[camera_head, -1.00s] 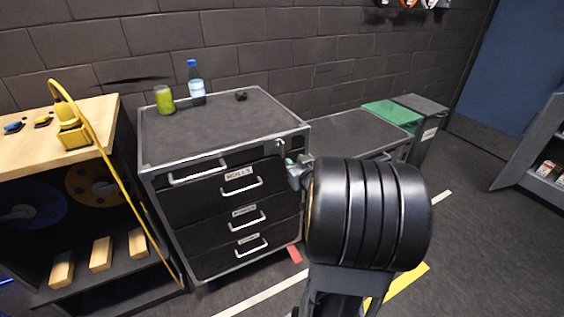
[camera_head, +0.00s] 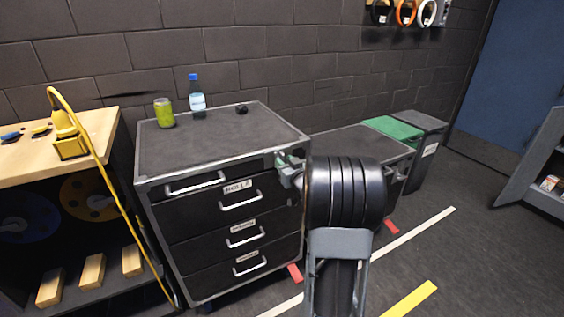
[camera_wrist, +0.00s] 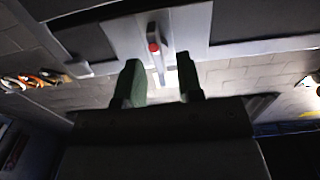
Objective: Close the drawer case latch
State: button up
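The dark drawer case (camera_head: 165,218) stands against the wall in the head view, with a grey top frame and several handled drawers, all looking shut. My gripper (camera_head: 283,160) is at the upper right corner of its front. In the wrist view my gripper (camera_wrist: 160,82) has its two green fingers apart with nothing between their tips. The latch (camera_wrist: 158,62), a narrow grey bar with a red spot, shows just beyond the fingertips, roughly between them. Contact cannot be told. In the head view the latch is hidden or too small to make out.
A green can (camera_head: 164,112), a water bottle (camera_head: 197,98) and a small black item (camera_head: 242,109) stand on the case top. A wooden bench (camera_head: 95,135) with a yellow tool (camera_head: 67,138) is at left. A lower cabinet (camera_head: 365,138) and bins are at right.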

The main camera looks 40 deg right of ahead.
jog(key=shift+w+d, duration=0.15)
jog(key=shift+w, duration=0.95)
grip_shut()
